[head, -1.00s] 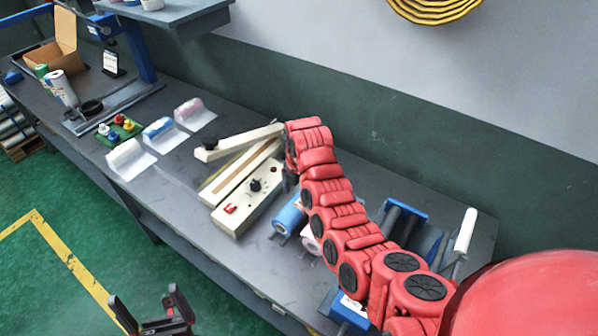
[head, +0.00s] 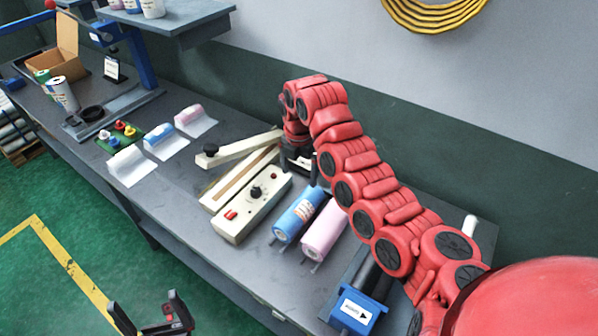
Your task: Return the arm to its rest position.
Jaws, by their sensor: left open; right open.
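My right arm reaches in red from the right across the bench (head: 225,275). Its dark gripper (head: 298,163) points down beside the far end of the cream sealer (head: 250,207); its fingers are partly hidden by the arm, and I see nothing held in it. My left gripper (head: 150,318) is open and empty at the bottom edge, over the green floor in front of the bench.
A blue roll (head: 300,214) and a pink roll (head: 325,232) lie right of the sealer, near my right arm. A blue holder (head: 358,309) stands at the front right. Several small film pieces, coloured knobs and a cardboard box (head: 58,68) are at left.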

